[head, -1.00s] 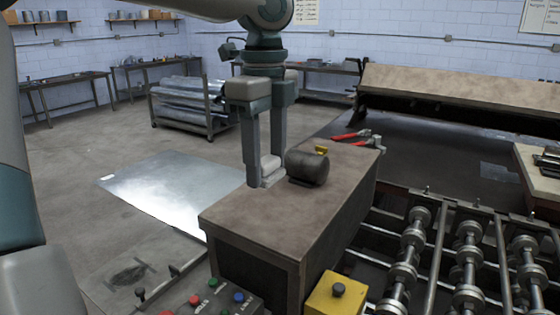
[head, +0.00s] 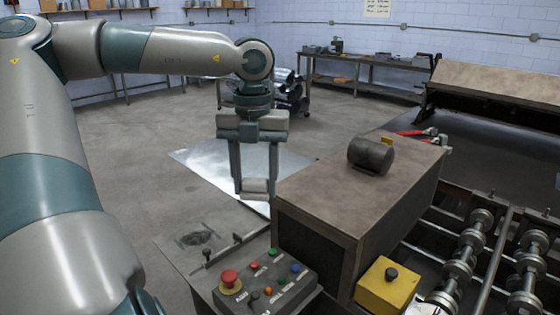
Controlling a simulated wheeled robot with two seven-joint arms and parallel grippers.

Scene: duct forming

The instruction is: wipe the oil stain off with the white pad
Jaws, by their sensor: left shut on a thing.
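My left gripper (head: 254,190) points down and is shut on the white pad (head: 255,185), which sits between its two fingers. It is in the air just left of the brown bench block, above the level of the stained surface. The oil stain (head: 198,238) is a dark smudge on the flat grey surface at lower left, nearer the camera and left of the pad. The pad and the stain are apart. My right gripper is not in view.
A control box (head: 270,285) with a red stop button and a lever rail (head: 237,249) stand close to the stain. The brown bench (head: 350,195) carries a dark cylinder (head: 371,155) and red-handled snips (head: 417,132). A sheet of metal (head: 205,160) lies behind the gripper.

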